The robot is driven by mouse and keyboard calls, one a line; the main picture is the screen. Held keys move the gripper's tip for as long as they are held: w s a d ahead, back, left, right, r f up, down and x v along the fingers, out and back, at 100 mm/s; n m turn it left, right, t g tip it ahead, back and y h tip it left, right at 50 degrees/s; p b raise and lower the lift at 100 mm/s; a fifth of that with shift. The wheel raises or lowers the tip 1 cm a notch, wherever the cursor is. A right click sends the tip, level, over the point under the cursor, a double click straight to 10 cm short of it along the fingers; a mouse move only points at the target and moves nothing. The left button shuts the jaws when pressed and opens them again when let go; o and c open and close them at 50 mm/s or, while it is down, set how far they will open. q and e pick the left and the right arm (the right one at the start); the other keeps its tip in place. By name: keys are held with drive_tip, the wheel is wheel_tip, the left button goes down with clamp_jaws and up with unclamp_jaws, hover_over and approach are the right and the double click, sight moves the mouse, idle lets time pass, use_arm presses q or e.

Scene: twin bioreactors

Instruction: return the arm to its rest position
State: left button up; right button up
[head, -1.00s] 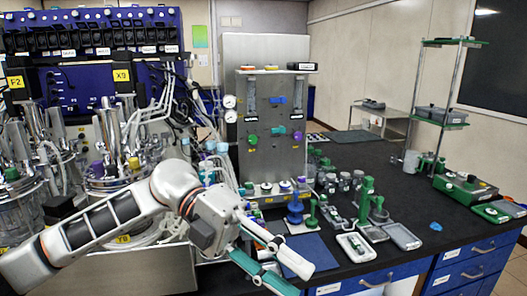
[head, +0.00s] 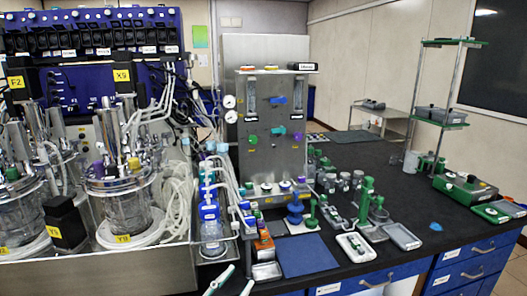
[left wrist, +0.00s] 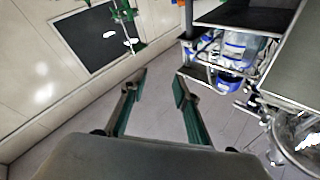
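My left gripper (head: 242,274) shows only as fingertips at the bottom edge of the head view, in front of the bench. In the left wrist view my left gripper (left wrist: 160,80) is open, with its two green-edged fingers well apart and nothing between them. Pale floor shows behind the fingers. The rest of my left arm is out of the head view. My right gripper is in neither view.
The black bench (head: 390,215) carries a steel panel (head: 270,125), a blue mat (head: 305,255), and small trays (head: 355,246). Glass bioreactor vessels (head: 122,205) stand at left. In the left wrist view, blue-capped bottles (left wrist: 235,60) are at upper right.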

use_arm(q)
drive_tip(key=s+a+f+n+g+y, duration=0.1)
drive_tip(key=s+a+f+n+y, duration=0.25)
drive_tip(key=f, duration=0.45)
drive_tip(key=s+a+f+n+g+y, duration=0.1)
drive_tip(key=s+a+f+n+y, duration=0.2)
drive_tip(key=f, duration=0.5)
drive_tip(key=s+a+f+g+y, duration=0.2)
drive_tip(key=s+a+f, duration=0.2)
drive_tip(key=s+f, duration=0.2)
drive_tip(key=s+a+f+n+g+y, duration=0.1)
drive_tip(key=s+a+f+g, duration=0.2)
drive_tip(key=s+a+f, duration=0.2)
wheel_tip(320, 180, down, 4)
drive_tip(key=shift+s+f+y, duration=0.15)
drive_tip(key=shift+s+y, duration=0.2)
drive_tip(key=shift+s, duration=0.85)
